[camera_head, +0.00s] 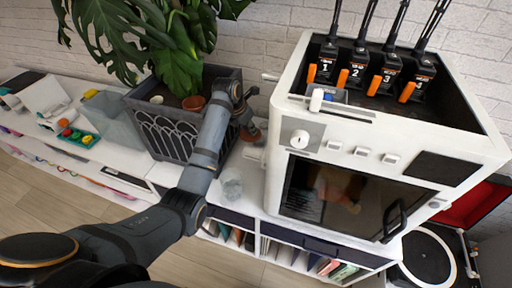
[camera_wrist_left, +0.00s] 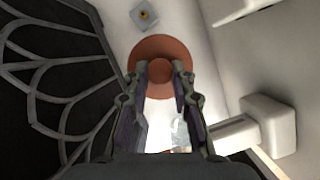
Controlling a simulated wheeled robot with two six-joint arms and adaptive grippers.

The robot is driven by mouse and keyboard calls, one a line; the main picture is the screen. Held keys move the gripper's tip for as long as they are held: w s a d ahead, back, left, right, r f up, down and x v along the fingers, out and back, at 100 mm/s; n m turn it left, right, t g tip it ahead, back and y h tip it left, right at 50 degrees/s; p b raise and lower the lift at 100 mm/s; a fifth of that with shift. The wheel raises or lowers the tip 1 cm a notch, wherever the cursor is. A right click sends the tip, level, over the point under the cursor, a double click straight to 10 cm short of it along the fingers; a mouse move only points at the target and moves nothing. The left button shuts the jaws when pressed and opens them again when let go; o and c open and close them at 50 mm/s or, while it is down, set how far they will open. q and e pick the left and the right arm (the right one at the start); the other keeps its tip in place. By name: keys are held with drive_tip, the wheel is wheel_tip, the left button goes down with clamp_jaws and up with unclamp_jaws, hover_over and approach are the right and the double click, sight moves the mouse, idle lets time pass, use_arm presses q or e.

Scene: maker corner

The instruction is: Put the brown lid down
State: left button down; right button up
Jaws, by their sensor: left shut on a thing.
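The brown lid (camera_wrist_left: 150,48) is a round disc with a raised knob, seen from above in the left wrist view. My left gripper (camera_wrist_left: 160,68) is shut on the knob, one finger on each side. In the head view, the left gripper (camera_head: 246,112) is in the gap between the grey planter and the white machine. Part of the lid (camera_head: 252,134) shows below its fingers. I cannot tell whether the lid touches the white surface under it. My right gripper is not in view.
The grey planter (camera_head: 172,128) stands close left of the gripper, and the white machine (camera_head: 285,150) close right. A clear glass jar (camera_head: 232,186) stands in front on the white cabinet top. A glass box (camera_head: 112,120) and green tray (camera_head: 78,138) are further left.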

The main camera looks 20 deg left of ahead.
use_arm(q)
drive_tip(key=f, duration=1)
drive_tip(key=shift+w, duration=0.35)
drive_tip(key=w, duration=0.1)
drive_tip(key=w+d, duration=0.1)
drive_tip(key=w, duration=0.1)
drive_tip(key=shift+w+d, duration=0.25)
drive_tip(key=shift+f+p, duration=0.45)
drive_tip(key=shift+p, duration=0.05)
drive_tip(key=shift+s+f, duration=0.1)
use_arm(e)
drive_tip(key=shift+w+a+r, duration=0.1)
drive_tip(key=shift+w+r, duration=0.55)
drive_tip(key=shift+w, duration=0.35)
use_arm(q)
drive_tip(key=shift+f, duration=0.1)
drive_tip(key=shift+f, duration=0.15)
drive_tip(key=c, duration=1.1)
unclamp_jaws()
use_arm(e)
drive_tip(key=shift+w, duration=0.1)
